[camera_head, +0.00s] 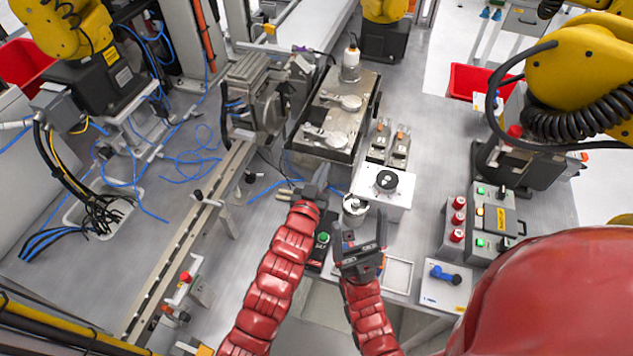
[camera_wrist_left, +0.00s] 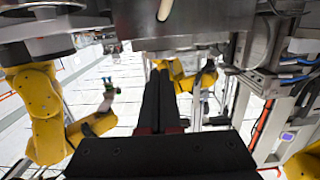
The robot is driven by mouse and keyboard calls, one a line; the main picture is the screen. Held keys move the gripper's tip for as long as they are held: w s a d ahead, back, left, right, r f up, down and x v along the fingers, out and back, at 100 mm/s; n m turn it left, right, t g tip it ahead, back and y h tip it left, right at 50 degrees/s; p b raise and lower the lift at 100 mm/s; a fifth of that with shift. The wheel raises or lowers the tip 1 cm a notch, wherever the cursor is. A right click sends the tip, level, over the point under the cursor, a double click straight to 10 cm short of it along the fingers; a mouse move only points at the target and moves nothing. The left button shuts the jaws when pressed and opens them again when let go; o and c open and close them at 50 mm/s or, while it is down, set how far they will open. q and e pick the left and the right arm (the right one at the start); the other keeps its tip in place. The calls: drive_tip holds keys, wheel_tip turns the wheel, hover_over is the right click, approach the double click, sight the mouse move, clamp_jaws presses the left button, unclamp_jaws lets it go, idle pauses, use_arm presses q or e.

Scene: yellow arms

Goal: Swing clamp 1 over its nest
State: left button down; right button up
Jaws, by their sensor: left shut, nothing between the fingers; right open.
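A dark-edged metal fixture (camera_head: 361,97) stands in the middle of the head view. It bears two round metal pieces with flat arms, one farther (camera_head: 350,102) and one nearer (camera_head: 333,139). These look like the clamps at their nests, but I cannot read which is clamp 1 or how each arm sits. My left gripper (camera_head: 321,181) is shut and empty, just in front of the fixture's near edge. Its dark fingers (camera_wrist_left: 161,95) are together in the left wrist view, below a large metal underside. My right gripper (camera_head: 362,252) is open and empty, lower and to the right.
A white bottle (camera_head: 350,65) stands at the fixture's far end. Two small orange-topped units (camera_head: 400,143) and a white box with a black knob (camera_head: 387,182) are to its right. A grey machine head (camera_head: 262,100) stands close on the left. Button boxes (camera_head: 492,225) are farther right.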

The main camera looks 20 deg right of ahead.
sight(338, 147)
use_arm(q)
drive_tip(key=x, duration=0.5)
drive_tip(key=shift+w+d, duration=0.1)
drive_tip(key=shift+d, duration=0.05)
drive_tip(key=shift+w+d+f, duration=0.1)
drive_tip(key=shift+w+d, duration=0.15)
drive_tip(key=shift+w, duration=0.25)
drive_tip(key=d+b, duration=0.1)
drive_tip(key=b, duration=0.2)
drive_tip(key=shift+w+d+f+b, duration=0.2)
drive_tip(key=shift+b, duration=0.2)
drive_tip(key=shift+w+d+b, duration=0.1)
drive_tip(key=shift+d+b, duration=0.1)
drive_tip(key=shift+b, duration=0.2)
drive_tip(key=shift+r, duration=0.35)
